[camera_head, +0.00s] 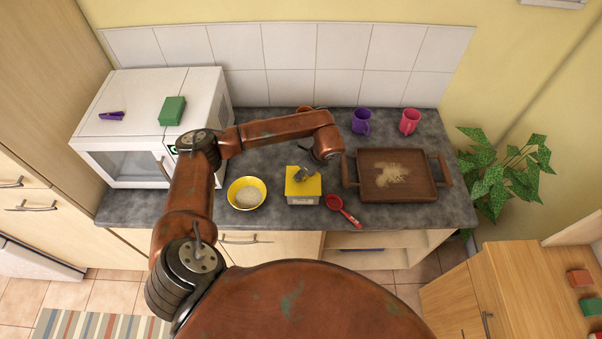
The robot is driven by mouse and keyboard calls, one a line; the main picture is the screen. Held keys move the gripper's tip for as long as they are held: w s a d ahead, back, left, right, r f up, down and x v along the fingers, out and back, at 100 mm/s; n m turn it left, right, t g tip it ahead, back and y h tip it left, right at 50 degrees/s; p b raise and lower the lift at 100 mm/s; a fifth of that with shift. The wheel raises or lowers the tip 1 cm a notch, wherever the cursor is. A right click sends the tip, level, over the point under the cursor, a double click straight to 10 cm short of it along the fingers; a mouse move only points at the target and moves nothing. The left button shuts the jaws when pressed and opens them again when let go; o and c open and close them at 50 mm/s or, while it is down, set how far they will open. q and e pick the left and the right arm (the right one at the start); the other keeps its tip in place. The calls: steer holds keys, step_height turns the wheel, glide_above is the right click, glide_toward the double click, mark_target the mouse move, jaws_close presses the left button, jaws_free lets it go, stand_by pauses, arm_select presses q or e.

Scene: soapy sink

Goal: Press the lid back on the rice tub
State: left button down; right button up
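The rice tub (303,200) is a small whitish box with a label on its front, standing near the front middle of the counter. Its yellow lid (293,188) lies over its top; I cannot tell whether it is fully seated. My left arm reaches in from the left and bends down from the right. My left gripper (304,174) is at the lid, over its back part, touching or just above it. Its fingers are too small to tell open from shut. My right gripper is not in view.
A yellow bowl of rice (248,194) stands left of the tub. A red scoop (344,210) lies to its right, before a wooden tray (437,190) with spilled grains. Purple (361,122) and pink (409,121) mugs stand behind. A microwave (150,147) fills the left end.

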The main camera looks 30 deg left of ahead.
arm_select(q)
steer(key=shift+f+b, duration=0.15)
steer(key=shift+b, duration=0.15)
stand_by(0.6)
steer(key=c, duration=2.1)
jaws_free()
steer(key=o, duration=0.3)
steer(key=shift+o, duration=0.4)
steer(key=o, duration=0.4)
